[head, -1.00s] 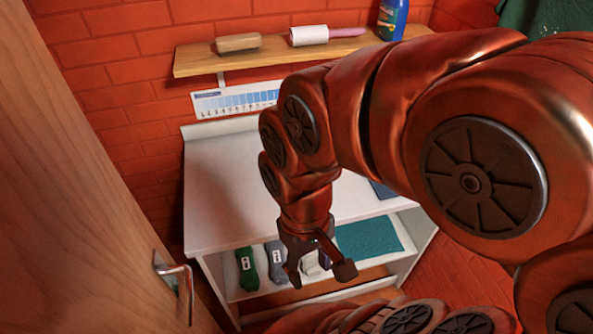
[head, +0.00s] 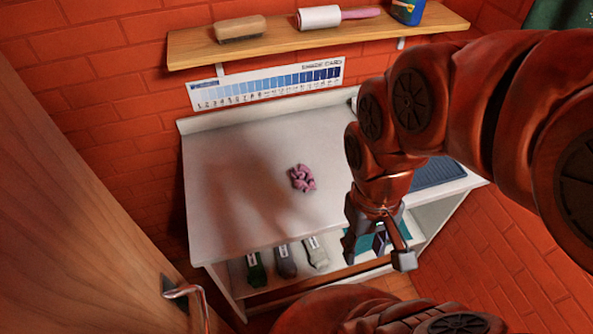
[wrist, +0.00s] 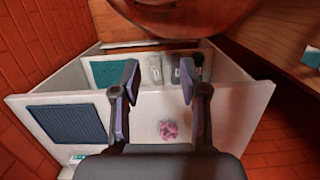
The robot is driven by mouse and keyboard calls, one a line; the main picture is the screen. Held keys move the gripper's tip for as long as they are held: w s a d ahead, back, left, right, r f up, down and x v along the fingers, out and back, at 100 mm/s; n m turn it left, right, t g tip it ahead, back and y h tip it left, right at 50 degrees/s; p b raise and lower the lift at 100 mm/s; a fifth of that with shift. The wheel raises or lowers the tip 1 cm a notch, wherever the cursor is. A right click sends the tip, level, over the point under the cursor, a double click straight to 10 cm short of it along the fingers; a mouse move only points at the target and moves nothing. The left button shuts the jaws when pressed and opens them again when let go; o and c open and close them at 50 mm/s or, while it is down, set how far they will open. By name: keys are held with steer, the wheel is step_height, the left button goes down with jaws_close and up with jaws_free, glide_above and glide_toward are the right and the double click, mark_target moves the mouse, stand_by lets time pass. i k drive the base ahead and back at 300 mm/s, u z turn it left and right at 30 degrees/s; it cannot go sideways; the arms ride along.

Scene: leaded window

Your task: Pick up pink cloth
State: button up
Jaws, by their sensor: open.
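The pink cloth (head: 302,178) is a small crumpled bundle lying on the white worktop (head: 235,165). It also shows in the wrist view (wrist: 168,130), low in the picture between my fingers and well beyond them. My gripper (head: 378,254) points down in front of the worktop's front edge, to the right of the cloth and apart from it. In the wrist view my gripper (wrist: 158,84) has its two fingers spread wide with nothing between them.
A dark blue mat (head: 436,174) lies on the worktop's right side. Rolled cloths (head: 285,262) sit on the shelf below. A wall shelf (head: 270,43) holds a brush (head: 240,29), a roller (head: 320,17) and a blue bottle (head: 407,11). A wooden door (head: 75,200) stands at left.

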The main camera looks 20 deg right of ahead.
mark_target(302, 177)
steer(key=u, duration=2.1)
steer(key=k, duration=0.7)
steer(key=u, duration=0.75)
